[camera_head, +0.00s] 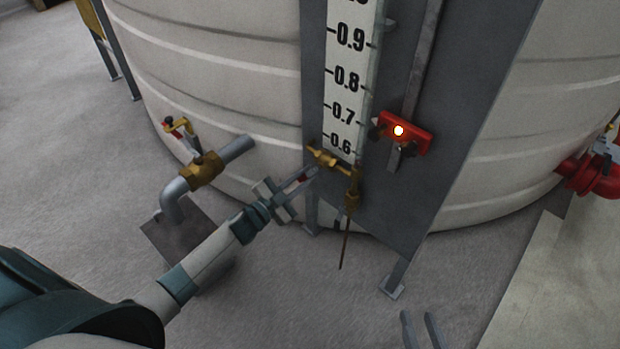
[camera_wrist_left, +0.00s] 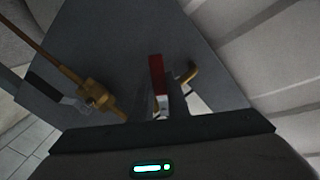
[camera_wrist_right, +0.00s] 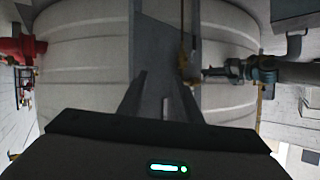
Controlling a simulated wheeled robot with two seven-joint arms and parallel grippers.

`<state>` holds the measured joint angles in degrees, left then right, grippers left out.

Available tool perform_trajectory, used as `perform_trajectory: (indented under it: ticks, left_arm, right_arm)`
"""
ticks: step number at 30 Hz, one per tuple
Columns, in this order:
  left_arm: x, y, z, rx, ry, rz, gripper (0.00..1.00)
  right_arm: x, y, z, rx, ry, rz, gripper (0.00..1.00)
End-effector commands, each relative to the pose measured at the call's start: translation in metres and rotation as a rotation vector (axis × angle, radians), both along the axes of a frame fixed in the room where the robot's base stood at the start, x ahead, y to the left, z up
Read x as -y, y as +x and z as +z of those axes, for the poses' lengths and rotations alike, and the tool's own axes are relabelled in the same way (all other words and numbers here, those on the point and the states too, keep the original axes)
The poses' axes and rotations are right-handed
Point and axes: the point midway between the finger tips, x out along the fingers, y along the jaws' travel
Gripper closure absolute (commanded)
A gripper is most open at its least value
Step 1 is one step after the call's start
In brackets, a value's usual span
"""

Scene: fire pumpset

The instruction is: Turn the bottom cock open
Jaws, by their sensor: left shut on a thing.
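The bottom cock (camera_head: 329,158) is a brass fitting under the level scale on the tank's front. Its brass body also shows in the left wrist view (camera_wrist_left: 95,93). Its red handle (camera_wrist_left: 157,76) lies between the fingers of my left gripper (camera_head: 301,178). My left gripper is shut on this handle, and the fingers hide part of it in the head view. My right gripper (camera_head: 419,320) is open and empty, low in front of the tank; its fingers stand apart in the right wrist view (camera_wrist_right: 160,100).
A brass valve (camera_head: 205,170) on a grey elbow pipe stands left of the gauge. A thin brass rod (camera_head: 346,240) hangs below the cock. A red block (camera_head: 406,132) with a lit lamp sits right of the scale. A red flanged pipe (camera_head: 590,178) is at far right.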

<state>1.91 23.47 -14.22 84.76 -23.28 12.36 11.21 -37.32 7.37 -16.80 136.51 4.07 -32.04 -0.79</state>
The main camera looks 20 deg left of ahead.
Motion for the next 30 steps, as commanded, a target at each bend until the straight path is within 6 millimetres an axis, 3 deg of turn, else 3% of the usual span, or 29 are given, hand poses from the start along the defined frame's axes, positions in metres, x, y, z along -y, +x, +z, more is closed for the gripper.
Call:
perform_trajectory:
  ticks: [15, 30]
  left_arm:
    - [-0.014, 0.005, 0.02, 0.169, 0.46, -0.001, 1.0]
    - [-0.019, 0.007, 0.037, 0.304, 0.834, -0.002, 1.0]
  right_arm:
    - [0.016, -0.024, -0.034, -0.233, -0.06, 0.001, 0.69]
    - [0.025, -0.042, -0.051, -0.363, -0.089, 0.003, 0.69]
